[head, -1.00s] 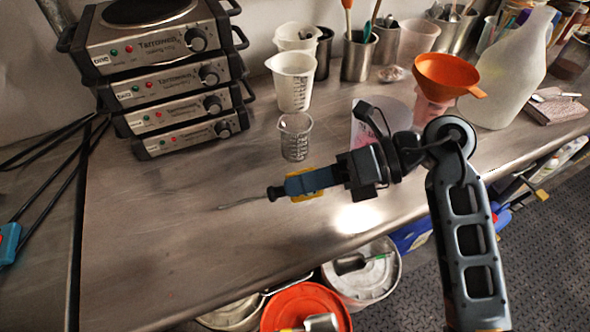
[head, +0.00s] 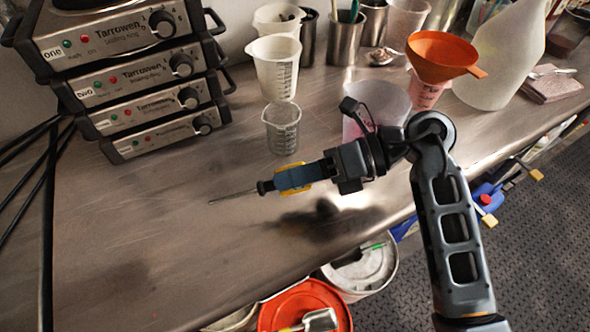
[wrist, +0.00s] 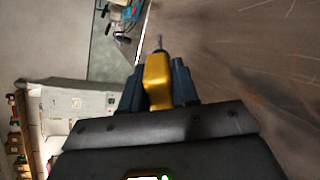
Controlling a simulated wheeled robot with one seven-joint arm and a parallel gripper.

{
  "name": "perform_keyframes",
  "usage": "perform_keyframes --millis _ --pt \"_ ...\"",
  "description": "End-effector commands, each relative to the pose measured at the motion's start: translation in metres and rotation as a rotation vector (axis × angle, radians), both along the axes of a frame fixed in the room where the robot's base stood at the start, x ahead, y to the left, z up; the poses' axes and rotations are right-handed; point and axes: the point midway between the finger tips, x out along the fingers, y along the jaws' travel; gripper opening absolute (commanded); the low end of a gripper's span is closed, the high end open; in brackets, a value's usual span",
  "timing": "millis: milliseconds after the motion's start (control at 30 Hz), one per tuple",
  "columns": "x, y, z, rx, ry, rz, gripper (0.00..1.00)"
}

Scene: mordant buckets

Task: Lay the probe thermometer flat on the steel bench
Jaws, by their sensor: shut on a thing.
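My gripper (head: 284,180) is shut on the probe thermometer (head: 290,167). Its yellow body shows on both sides of the fingers, and its thin metal probe points left in the head view. In the wrist view the yellow body (wrist: 157,80) sits between the dark fingers, with the dark collar and probe pointing away. The thermometer is roughly level and appears to be above the steel bench (head: 150,235). A dark shadow lies on the bench below the gripper. The exact height cannot be told.
Stacked hotplates (head: 140,105) stand at the back left. A clear beaker (head: 283,128), a white jug (head: 275,68) and a translucent container (head: 375,108) stand behind the gripper. An orange funnel (head: 440,55) is at the right. The front left bench is bare. Buckets stand below its front edge.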

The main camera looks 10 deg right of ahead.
Motion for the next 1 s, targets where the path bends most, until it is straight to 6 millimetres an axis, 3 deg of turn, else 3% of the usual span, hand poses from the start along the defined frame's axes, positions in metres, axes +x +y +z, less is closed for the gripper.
perform_keyframes --millis 433,867,900,1000 --pt "0.000 0.000 -0.043 0.000 0.000 0.000 0.00" --pt "0.000 0.000 -0.048 0.000 0.000 0.000 0.00" --pt "0.000 0.000 -0.048 0.000 0.000 0.000 0.30" --pt "0.000 0.000 -0.048 0.000 0.000 0.000 0.40"
